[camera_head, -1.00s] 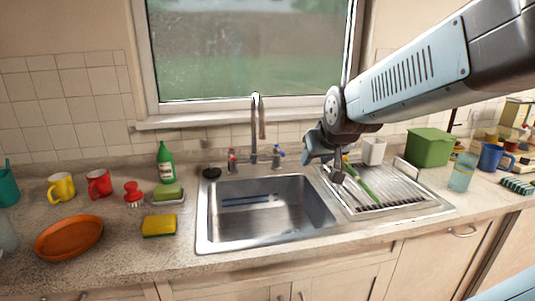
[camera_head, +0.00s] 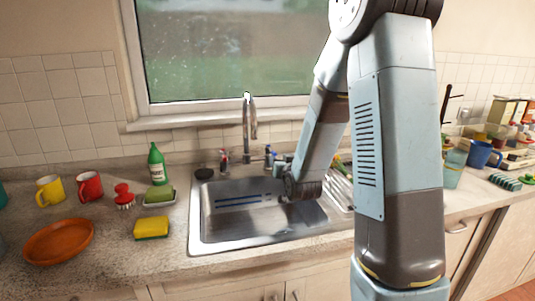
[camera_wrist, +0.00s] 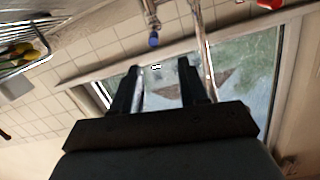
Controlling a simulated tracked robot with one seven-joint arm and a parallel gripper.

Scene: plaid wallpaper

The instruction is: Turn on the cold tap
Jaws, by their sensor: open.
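The cold tap (camera_head: 269,155), with a blue marking, stands at the back of the sink, right of the tall spout (camera_head: 247,130). In the wrist view the cold tap's blue end (camera_wrist: 153,40) shows just beyond my fingertips, in line with the gap between them. My gripper (camera_wrist: 158,72) is open and empty there, apart from the tap. In the head view my gripper (camera_head: 281,166) is small and partly hidden, close to the cold tap at its right. The hot tap (camera_head: 223,157), with a red marking, is left of the spout.
The sink (camera_head: 240,222) lies below my wrist. A green bottle (camera_head: 156,165), red brush (camera_head: 124,195), sponge (camera_head: 151,228) and orange plate (camera_head: 59,241) are on the left counter. My arm covers much of the drainer (camera_head: 341,193). The window (camera_head: 225,60) is behind.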

